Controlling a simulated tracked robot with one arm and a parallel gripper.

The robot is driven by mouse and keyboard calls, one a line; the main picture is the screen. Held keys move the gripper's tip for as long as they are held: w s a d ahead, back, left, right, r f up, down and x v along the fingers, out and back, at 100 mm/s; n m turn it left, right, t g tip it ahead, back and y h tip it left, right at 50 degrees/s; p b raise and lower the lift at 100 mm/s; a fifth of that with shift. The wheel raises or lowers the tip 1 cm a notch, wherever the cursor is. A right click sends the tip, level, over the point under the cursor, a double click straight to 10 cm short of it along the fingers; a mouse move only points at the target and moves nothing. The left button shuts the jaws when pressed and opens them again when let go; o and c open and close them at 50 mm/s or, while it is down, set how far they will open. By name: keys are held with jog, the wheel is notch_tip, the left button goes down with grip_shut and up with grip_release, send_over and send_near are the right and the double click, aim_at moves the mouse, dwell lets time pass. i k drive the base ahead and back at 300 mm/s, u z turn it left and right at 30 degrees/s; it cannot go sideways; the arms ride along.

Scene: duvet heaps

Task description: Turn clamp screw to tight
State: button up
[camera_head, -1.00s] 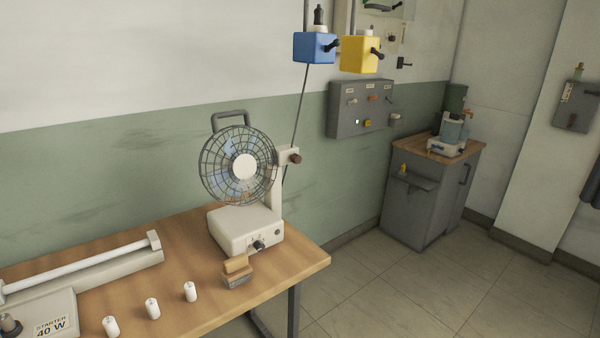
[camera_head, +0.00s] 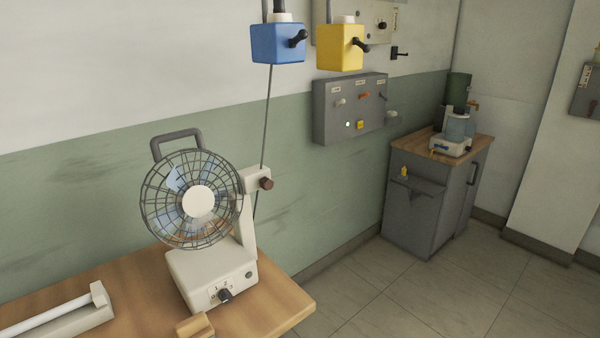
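A white desk fan (camera_head: 198,202) with a wire cage stands near the right end of the wooden table. A brown knob (camera_head: 266,184) sticks out of the right side of the fan's upright and looks like the clamp screw. Whether it is tight or loose cannot be told. The fan's base (camera_head: 205,275) has a black dial (camera_head: 225,295) on its front. My gripper is not in view.
A blue box (camera_head: 277,43) and a yellow box (camera_head: 341,46) hang above, right of the fan. A grey control panel (camera_head: 350,108) is on the wall. A grey cabinet (camera_head: 425,200) stands at the right. The tiled floor (camera_head: 375,290) between table and cabinet is clear.

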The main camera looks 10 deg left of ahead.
aim_at(265, 182)
jog(key=u, duration=0.25)
jog(key=i, duration=1.15)
jog(key=u, duration=0.55)
